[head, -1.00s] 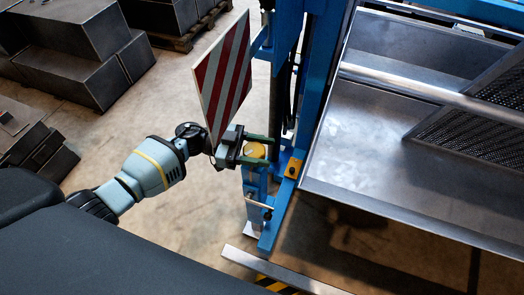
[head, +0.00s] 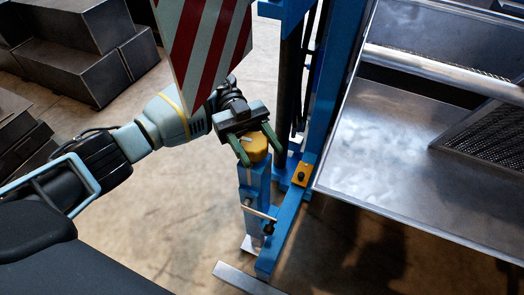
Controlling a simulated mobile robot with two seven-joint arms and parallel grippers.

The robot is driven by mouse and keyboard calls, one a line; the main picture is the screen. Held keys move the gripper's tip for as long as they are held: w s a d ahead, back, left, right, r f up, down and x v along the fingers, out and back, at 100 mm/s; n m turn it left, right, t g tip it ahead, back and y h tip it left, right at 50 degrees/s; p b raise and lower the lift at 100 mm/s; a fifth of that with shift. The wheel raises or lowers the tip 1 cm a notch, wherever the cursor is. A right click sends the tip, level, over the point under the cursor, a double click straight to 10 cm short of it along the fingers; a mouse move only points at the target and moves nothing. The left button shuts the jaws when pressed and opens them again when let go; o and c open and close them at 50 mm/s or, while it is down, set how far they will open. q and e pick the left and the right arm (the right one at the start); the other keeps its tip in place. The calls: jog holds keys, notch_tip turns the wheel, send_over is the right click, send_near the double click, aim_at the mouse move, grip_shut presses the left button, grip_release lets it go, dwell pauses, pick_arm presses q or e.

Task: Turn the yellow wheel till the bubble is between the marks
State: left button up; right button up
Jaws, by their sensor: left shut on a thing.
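The yellow wheel (head: 256,150) sits on top of a short blue post (head: 257,185), a little left of the picture's middle in the head view. My left gripper (head: 257,148) comes in from the left and above, with its two green fingers on either side of the wheel, shut on it. A small yellow block with a dark spot (head: 301,175) is fixed to the blue frame, right of the wheel; it may be the level, but I cannot make out a bubble or marks. My right gripper is not in view.
A red-and-white striped board (head: 205,45) hangs close above my left wrist. A blue upright (head: 325,90) stands behind the wheel, and a large metal tray (head: 400,160) fills the right. Steel blocks (head: 75,50) lie at the far left. The floor left of the post is clear.

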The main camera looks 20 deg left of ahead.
pick_arm(q)
jog(key=shift+a+f+m+g+y+b, duration=0.1)
jog(key=shift+m+g+y+b, duration=0.4)
jog(key=shift+g+b, duration=0.1)
jog(key=shift+s, duration=0.1)
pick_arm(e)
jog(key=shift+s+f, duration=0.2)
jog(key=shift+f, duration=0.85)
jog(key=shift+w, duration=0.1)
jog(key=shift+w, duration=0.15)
pick_arm(q)
jog(key=o, duration=1)
jog(key=shift+c, duration=0.2)
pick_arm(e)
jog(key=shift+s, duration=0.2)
